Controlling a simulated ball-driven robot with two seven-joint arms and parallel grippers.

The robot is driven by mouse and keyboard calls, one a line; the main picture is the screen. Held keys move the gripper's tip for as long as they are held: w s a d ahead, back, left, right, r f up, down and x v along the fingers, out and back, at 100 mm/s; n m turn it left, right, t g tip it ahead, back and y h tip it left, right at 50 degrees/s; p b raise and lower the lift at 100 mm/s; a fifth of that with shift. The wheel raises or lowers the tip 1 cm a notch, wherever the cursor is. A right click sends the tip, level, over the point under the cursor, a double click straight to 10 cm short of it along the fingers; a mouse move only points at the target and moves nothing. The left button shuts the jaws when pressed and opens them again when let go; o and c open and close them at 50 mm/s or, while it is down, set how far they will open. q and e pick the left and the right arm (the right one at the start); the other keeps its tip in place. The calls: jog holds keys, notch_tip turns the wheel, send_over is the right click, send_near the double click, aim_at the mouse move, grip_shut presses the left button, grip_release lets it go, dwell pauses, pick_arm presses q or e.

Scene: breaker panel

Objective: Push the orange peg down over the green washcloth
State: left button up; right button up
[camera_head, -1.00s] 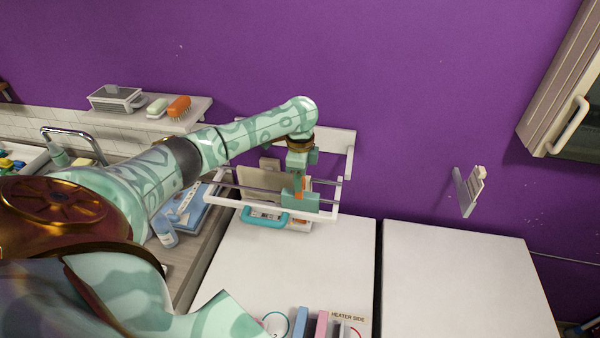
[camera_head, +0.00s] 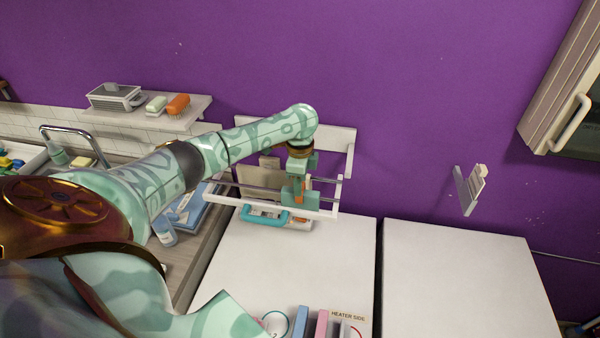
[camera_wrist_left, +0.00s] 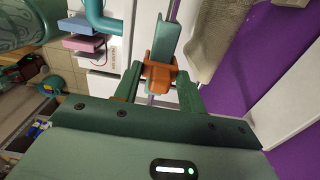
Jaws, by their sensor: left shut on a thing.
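In the wrist view my left gripper (camera_wrist_left: 158,76) has its two green fingers on either side of the orange peg (camera_wrist_left: 159,70), shut on it. The peg straddles a blue-green strip, which looks like the green washcloth (camera_wrist_left: 168,40), at a thin rail. In the head view my left gripper (camera_head: 299,182) points down at the wall rack, with the orange peg (camera_head: 299,192) between its fingers. The blue-green cloth (camera_head: 312,203) is at the front rail, partly hidden by the fingers. How far the peg sits over the cloth is unclear. My right gripper is out of view.
A beige cloth (camera_wrist_left: 217,38) hangs close beside the gripper. The white rack (camera_head: 350,150) is fixed to the purple wall.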

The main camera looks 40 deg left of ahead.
pick_arm(q)
jog(key=shift+f, duration=0.25)
jog(key=o, duration=1.1)
notch_tip(320, 180, up, 16)
jog(key=shift+r+p, duration=0.15)
jog(key=shift+p, duration=0.4)
